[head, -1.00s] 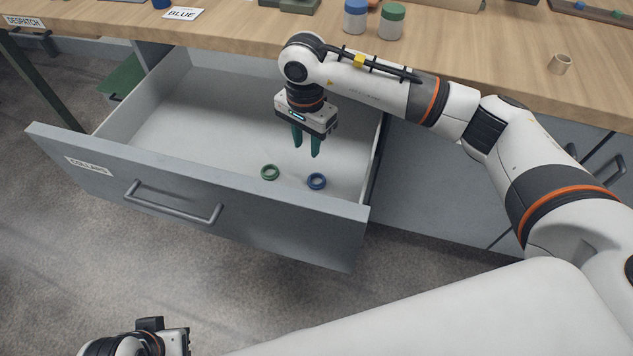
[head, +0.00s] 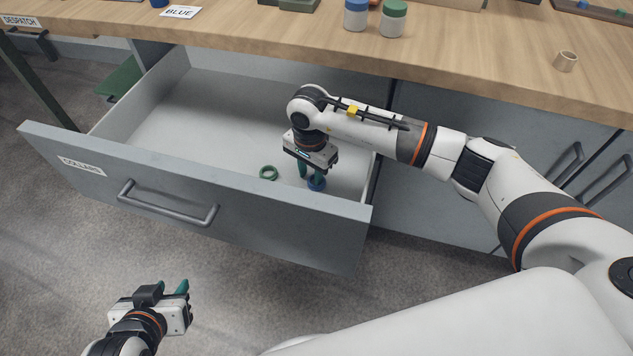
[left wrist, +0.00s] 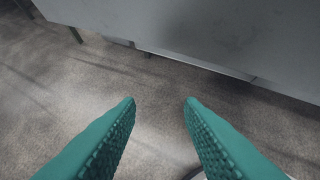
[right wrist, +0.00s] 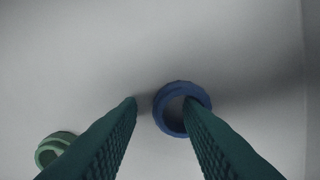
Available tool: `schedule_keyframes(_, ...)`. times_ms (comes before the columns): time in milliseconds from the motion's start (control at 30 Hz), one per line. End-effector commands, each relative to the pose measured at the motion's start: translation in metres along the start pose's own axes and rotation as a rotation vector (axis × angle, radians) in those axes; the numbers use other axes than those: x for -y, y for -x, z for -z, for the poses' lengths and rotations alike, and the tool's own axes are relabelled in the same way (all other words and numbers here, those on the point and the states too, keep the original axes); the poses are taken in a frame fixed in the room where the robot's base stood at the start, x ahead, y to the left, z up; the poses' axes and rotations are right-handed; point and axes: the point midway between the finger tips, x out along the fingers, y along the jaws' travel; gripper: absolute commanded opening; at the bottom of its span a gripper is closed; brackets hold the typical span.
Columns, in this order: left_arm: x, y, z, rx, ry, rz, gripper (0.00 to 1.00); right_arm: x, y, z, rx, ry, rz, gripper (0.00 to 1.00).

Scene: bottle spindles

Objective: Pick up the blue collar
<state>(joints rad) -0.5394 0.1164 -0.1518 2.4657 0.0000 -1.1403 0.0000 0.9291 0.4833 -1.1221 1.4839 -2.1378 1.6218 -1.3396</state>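The blue collar (head: 317,186) lies on the floor of the open drawer near its front right corner. My right gripper (head: 310,176) points down into the drawer at the collar, with its fingers apart. In the right wrist view the blue collar (right wrist: 163,118) is off to the right: one fingertip overlaps its opening, its left rim lies between the fingers, and the other finger is left of it. I cannot tell whether the finger touches it. My left gripper (head: 176,288) is open and empty, in front of the drawer; its spread fingers (left wrist: 159,102) show in the left wrist view.
A green collar (head: 268,173) lies left of the blue one. The drawer front (head: 180,190) and right wall stand close by. The rest of the drawer floor is clear. The bench top (head: 450,60) above holds jars, a BLUE card (head: 181,12) and a tan ring (head: 565,61).

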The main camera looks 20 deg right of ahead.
Motion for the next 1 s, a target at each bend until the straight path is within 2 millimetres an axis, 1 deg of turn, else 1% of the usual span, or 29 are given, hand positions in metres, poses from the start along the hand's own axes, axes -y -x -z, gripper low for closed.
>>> schedule_keyframes(167,0.0,0.0,0.0,0.001,0.0,0.0,0.34,0.0,0.001,0.0,0.0,0.0,-0.001,0.33)
schedule_keyframes(367,0.0,0.0,0.0,0.0,0.0,0.0,0.34,0.0,0.001,0.0,0.0,0.0,-0.001,0.01)
schedule_keyframes(400,0.0,0.0,0.0,0.0,0.0,0.0,0.34,0.0,0.001,0.0,0.0,0.0,-0.001,0.0)
schedule_keyframes(800,0.0,0.001,0.0,-0.003,0.0,0.0,0.34,0.0,0.003,0.0,0.0,0.0,-0.001,0.0)
schedule_keyframes(867,0.0,0.002,0.002,-0.016,0.0,0.0,0.34,-0.001,0.008,0.0,0.001,0.001,-0.002,0.0)
schedule_keyframes(1000,-0.003,0.009,0.022,-0.136,0.003,-0.007,0.34,-0.001,0.03,-0.001,0.003,0.0,-0.003,0.0)
